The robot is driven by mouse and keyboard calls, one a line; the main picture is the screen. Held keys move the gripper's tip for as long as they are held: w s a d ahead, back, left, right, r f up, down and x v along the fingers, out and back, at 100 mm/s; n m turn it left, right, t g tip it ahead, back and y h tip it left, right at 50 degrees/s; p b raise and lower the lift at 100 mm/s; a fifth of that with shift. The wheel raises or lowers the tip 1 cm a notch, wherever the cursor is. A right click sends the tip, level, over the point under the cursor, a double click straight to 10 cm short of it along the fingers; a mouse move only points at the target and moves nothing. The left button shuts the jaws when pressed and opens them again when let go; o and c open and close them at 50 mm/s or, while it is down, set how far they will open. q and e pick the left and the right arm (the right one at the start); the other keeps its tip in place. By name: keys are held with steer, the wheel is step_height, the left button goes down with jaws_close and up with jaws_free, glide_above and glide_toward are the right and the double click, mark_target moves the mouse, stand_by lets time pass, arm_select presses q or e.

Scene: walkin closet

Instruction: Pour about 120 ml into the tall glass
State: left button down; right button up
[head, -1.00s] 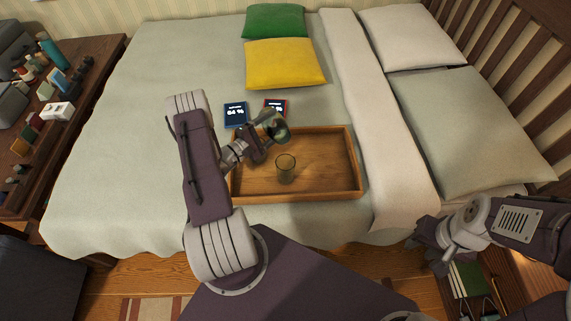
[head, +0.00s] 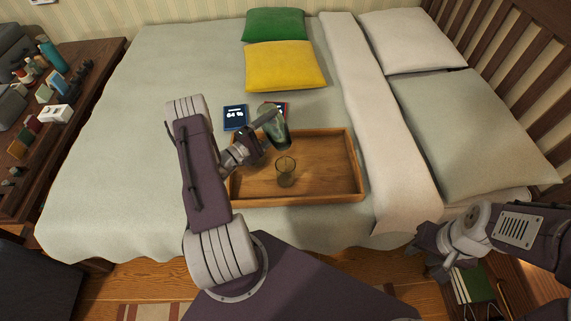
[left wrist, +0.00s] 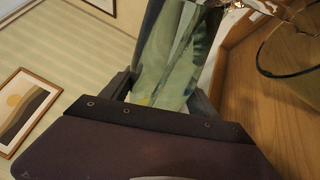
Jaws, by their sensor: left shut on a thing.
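The tall glass (head: 286,172) stands upright on the wooden tray (head: 330,190) on the bed. Part of it also shows at the right of the left wrist view (left wrist: 292,50). My left gripper (head: 262,140) is shut on a greenish see-through vessel (head: 279,132), held tilted above the tray, just behind and above the glass. The vessel fills the middle of the left wrist view (left wrist: 172,60) between the fingers. I cannot tell whether liquid is leaving it or how much is in the glass. My right gripper (head: 428,252) is off the bed at the lower right; its fingers are unclear.
Two dark cards or small books, one blue (head: 235,117) and one red-edged (head: 283,108), lie behind the tray. Yellow (head: 285,66) and green (head: 273,24) cushions lie farther back. A cluttered dresser (head: 75,110) stands at the left. The tray's right half is clear.

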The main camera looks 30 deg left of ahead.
arm_select(q)
steer(key=shift+w+a+r, duration=0.15)
steer(key=shift+w+a, duration=0.1)
steer(key=shift+a, duration=0.05)
stand_by(0.4)
steer(key=shift+w+a+m+b, duration=0.1)
steer(key=shift+w+m+b, duration=0.05)
steer(key=shift+m+b, duration=0.55)
stand_by(0.4)
steer(key=shift+w+a, duration=0.2)
steer(key=shift+w, duration=0.05)
stand_by(0.5)
steer(key=shift+r, duration=0.1)
